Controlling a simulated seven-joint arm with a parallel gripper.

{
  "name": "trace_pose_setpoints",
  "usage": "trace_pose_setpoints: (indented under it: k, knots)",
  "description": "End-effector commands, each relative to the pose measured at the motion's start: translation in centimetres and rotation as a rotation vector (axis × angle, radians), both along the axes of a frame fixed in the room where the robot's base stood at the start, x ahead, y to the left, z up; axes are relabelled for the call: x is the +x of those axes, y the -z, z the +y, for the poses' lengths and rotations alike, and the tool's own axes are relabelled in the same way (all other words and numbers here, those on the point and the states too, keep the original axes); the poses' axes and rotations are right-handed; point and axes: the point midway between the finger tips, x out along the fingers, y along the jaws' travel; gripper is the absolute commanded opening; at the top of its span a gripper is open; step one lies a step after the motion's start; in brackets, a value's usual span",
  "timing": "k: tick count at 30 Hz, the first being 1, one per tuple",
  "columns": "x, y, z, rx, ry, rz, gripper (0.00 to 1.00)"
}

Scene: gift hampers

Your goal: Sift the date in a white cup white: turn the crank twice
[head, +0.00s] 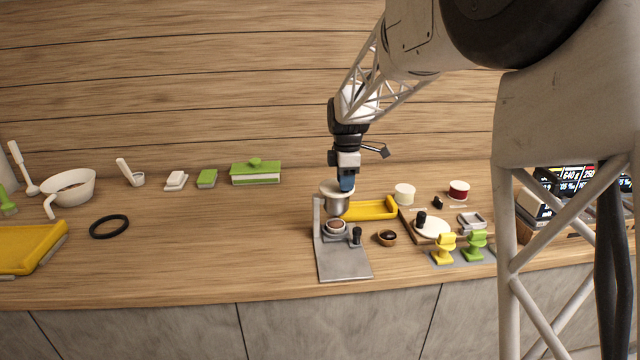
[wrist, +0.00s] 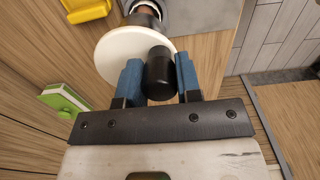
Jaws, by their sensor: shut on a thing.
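The sifter is a metal cup-shaped body (head: 334,206) on a grey stand (head: 345,268), with a pale round disc on top. The disc shows large and white in the wrist view (wrist: 112,55). My gripper (head: 346,186) points down over the sifter. In the wrist view its blue fingers (wrist: 158,78) are shut on an upright black knob (wrist: 159,65) at the disc's edge. A small cup with a pale rim and brown contents (head: 336,226) sits under the sifter on the stand. A black upright piece (head: 357,235) stands beside it on the base.
A yellow tray (head: 372,210) lies behind the stand. The counter left of the stand is clear up to a black ring (head: 109,227).

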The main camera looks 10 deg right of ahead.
Motion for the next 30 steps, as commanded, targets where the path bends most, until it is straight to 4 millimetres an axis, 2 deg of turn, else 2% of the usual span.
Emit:
trace_pose_setpoints:
  k: [9,30]
  knots:
    - [-0.4,0.0,1.0,0.0,-0.001,0.001,0.21]
    - [-0.4,0.0,2.1,0.0,0.0,0.0,0.22]
